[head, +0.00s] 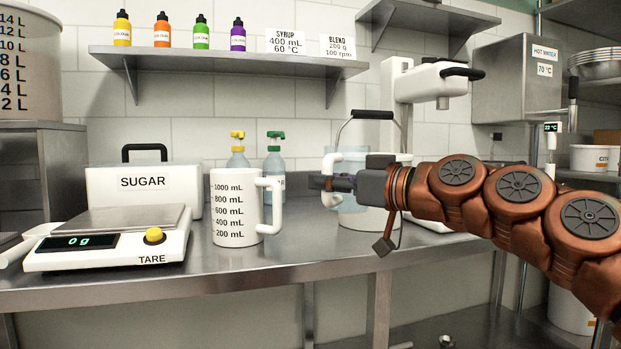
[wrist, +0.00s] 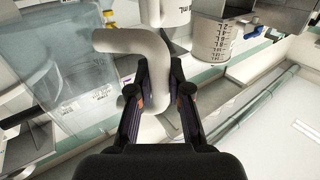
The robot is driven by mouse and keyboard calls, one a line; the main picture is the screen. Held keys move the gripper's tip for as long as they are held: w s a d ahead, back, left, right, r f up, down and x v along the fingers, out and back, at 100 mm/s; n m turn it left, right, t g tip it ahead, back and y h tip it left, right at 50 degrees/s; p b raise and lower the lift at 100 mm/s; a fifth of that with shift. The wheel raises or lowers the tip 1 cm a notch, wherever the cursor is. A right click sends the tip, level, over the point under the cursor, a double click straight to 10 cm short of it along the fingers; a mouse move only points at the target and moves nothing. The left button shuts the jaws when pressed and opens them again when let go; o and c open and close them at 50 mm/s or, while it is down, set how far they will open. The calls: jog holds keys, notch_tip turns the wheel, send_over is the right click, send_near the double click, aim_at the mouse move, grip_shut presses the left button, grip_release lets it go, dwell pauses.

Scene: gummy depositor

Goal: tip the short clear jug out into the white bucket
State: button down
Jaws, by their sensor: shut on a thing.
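My gripper (head: 325,183) is shut on the white handle of the short clear jug (head: 350,210). The jug is bluish and see-through, in front of the white bucket (head: 376,222) in the head view, and looks roughly upright. My gripper hides part of it. In the wrist view the jug's clear wall (wrist: 50,70) fills the left side, and its pale handle (wrist: 150,50) passes between my gripper's fingers (wrist: 160,98). The bucket's raised handle shows above it. The bucket's opening and the jug's contents cannot be made out.
A white measuring jug (head: 230,225) stands left of my gripper, near the scale (head: 100,255) and the sugar box (head: 145,205). Two capped bottles (head: 274,165) stand behind. A white machine (head: 400,85) rises behind the bucket. A shelf (head: 230,56) hangs above.

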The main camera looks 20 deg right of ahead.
aim_at(338, 157)
jog(key=shift+w+r, duration=0.1)
jog(key=shift+w, duration=0.2)
jog(key=shift+r+p, duration=0.15)
jog(key=shift+p, duration=0.15)
jog(key=shift+w+d+r+p, duration=0.1)
jog(key=shift+r+p, duration=0.1)
jog(key=shift+p, duration=0.15)
jog(key=shift+w+d+r+m+p, duration=0.3)
jog(key=shift+r+m+p, duration=0.3)
jog(key=shift+p, duration=0.4)
jog(key=shift+w+d+r+m+p, duration=0.15)
jog(key=shift+d+r+m+p, duration=0.15)
jog(key=shift+r+m+p, duration=0.5)
jog(key=shift+w+d+g+p, duration=0.2)
jog(key=shift+d+g+p, duration=0.1)
jog(key=shift+p, duration=0.55)
jog(key=shift+w+d+r+m+p, duration=0.35)
jog(key=shift+r+p, duration=0.3)
jog(key=shift+p, duration=0.25)
jog(key=shift+w+d+r+m+p, duration=0.25)
jog(key=shift+d+r+m+p, duration=0.15)
jog(key=shift+r+p, duration=0.35)
jog(key=shift+f, duration=0.15)
